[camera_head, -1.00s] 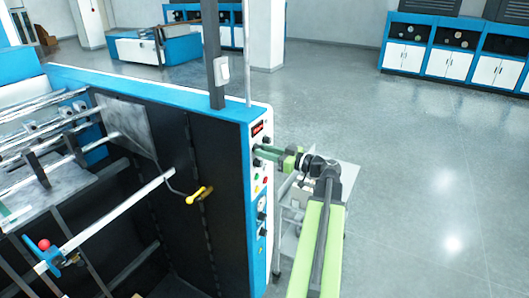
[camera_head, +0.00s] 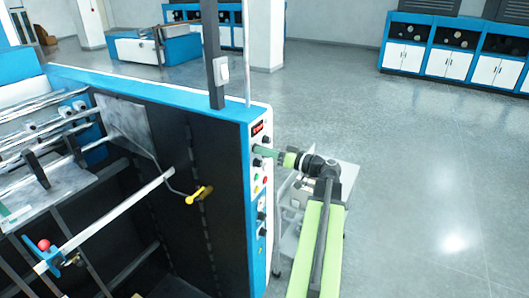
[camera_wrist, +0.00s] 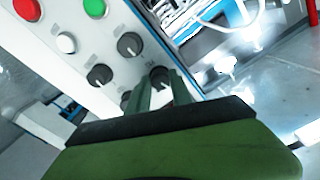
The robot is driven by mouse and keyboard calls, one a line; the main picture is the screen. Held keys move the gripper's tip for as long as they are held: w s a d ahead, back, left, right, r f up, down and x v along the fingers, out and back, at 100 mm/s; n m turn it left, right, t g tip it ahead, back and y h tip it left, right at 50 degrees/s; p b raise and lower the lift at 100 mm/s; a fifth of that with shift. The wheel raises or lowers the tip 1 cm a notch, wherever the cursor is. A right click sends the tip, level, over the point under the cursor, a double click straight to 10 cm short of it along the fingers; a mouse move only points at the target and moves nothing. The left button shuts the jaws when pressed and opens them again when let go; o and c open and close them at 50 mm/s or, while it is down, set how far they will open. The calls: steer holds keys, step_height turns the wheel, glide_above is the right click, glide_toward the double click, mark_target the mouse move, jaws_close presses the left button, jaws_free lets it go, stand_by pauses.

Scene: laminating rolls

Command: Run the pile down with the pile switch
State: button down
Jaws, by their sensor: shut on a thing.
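The control panel (camera_head: 257,196) is on the narrow white end face of the blue and black machine. My gripper (camera_head: 258,149) reaches the upper part of this panel from the right. In the wrist view, the two green fingers of my gripper (camera_wrist: 163,92) are shut on a black rotary knob (camera_wrist: 161,76), one finger on each side. The fingers hide part of the knob. Its label is too small to read, so I cannot tell by text that it is the pile switch. The pile itself cannot be made out clearly.
Close to the held knob are two other black knobs (camera_wrist: 130,44) and (camera_wrist: 100,75), a white button (camera_wrist: 66,43), a green button (camera_wrist: 95,8) and a red button (camera_wrist: 27,8). A small grey cart (camera_head: 340,180) stands behind my arm. The floor to the right is clear.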

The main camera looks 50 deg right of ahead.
steer(key=shift+m, duration=1.6)
steer(key=c, duration=1.1)
jaws_free()
steer(key=shift+c, duration=0.2)
steer(key=v, duration=1.7)
steer(key=shift+s, duration=0.25)
